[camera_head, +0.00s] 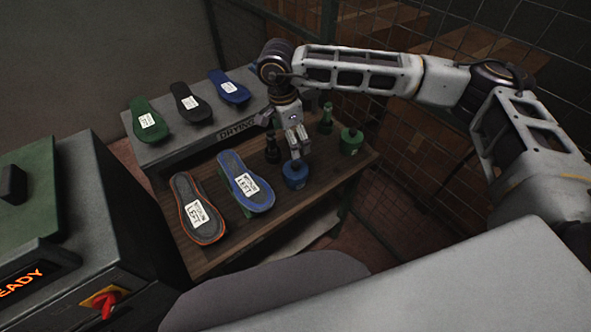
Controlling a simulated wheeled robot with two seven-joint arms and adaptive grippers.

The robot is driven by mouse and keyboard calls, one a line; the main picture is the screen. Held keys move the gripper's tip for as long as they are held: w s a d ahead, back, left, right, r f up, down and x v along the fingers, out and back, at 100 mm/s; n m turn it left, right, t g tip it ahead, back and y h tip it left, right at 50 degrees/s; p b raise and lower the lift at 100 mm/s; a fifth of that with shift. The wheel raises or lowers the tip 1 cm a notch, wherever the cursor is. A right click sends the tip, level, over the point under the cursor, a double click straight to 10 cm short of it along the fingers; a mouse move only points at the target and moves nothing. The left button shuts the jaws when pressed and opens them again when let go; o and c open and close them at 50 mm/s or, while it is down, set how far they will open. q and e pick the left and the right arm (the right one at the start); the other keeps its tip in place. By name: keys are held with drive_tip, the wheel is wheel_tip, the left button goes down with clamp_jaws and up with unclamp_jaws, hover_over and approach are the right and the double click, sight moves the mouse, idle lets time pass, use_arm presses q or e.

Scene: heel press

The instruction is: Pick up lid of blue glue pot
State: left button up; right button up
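The blue glue pot (294,176) stands on the wooden bench near its right part, with its blue lid on top. My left gripper is not in view.
A green pot (351,142) stands to the right, with dark bottles (272,148) close to my gripper. Blue (246,183) and black (198,209) soles lie on the bench. Several soles lie on the grey drying rack (165,150) behind. A machine fills the left.

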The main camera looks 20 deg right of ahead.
sight(295, 164)
drive_tip(key=shift+d+f+p, duration=0.25)
drive_tip(key=shift+f+p, duration=0.15)
drive_tip(key=shift+f, duration=1.65)
drive_tip(key=shift+d+f+p, duration=0.2)
drive_tip(key=shift+f+p, duration=0.15)
drive_tip(key=shift+f, duration=1.65)
drive_tip(key=shift+w+d+f+p, duration=0.15)
drive_tip(key=shift+f+p, duration=0.7)
drive_tip(key=shift+f, duration=0.65)
drive_tip(key=shift+d+f, duration=0.1)
drive_tip(key=shift+f, duration=1)
drive_tip(key=shift+c, duration=0.3)
drive_tip(key=c, duration=0.8)
